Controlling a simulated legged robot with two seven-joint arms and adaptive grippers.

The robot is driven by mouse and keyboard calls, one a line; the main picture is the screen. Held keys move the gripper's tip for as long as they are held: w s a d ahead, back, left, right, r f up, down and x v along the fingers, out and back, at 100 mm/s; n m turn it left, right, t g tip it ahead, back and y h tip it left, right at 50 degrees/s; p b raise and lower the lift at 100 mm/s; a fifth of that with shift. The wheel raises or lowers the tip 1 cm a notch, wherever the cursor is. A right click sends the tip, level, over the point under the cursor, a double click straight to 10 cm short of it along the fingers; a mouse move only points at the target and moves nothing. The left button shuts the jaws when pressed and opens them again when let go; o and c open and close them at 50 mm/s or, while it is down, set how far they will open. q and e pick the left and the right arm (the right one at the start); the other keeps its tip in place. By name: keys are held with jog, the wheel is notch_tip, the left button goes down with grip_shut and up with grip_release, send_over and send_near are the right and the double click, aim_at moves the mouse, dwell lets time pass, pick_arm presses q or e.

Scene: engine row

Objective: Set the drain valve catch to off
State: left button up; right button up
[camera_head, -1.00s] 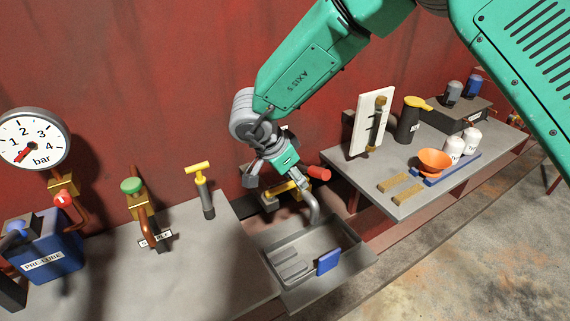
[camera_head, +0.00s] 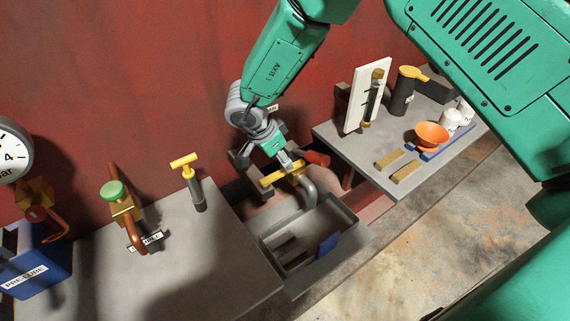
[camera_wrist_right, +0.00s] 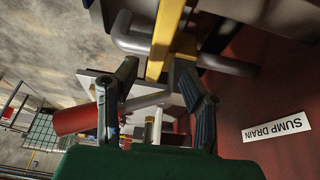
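The drain valve has a yellow bar (camera_head: 284,174), a red grip (camera_head: 317,159) at its right and a grey curved spout (camera_head: 309,190). In the right wrist view the yellow bar (camera_wrist_right: 165,42) lies just beyond the fingertips, and the red grip (camera_wrist_right: 74,120) is beside one finger. My right gripper (camera_head: 288,163) is at the valve from above. In the wrist view its two dark fingers (camera_wrist_right: 156,80) are apart with nothing clearly held; I cannot tell whether they touch the valve. I cannot make out the catch. My left gripper is not in view.
A "SUMP DRAIN" label (camera_wrist_right: 277,127) is on the red wall. A grey tray (camera_head: 268,258) with a blue piece sits below the spout. A yellow-handled pump (camera_head: 194,185) and a green-capped valve (camera_head: 115,193) stand left. A shelf (camera_head: 330,132) with an orange bowl (camera_head: 431,135) is right.

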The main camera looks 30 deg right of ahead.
aim_at(283, 172)
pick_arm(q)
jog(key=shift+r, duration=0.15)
pick_arm(e)
jog(key=shift+x, duration=1.85)
jog(key=shift+s, duration=0.1)
grip_shut()
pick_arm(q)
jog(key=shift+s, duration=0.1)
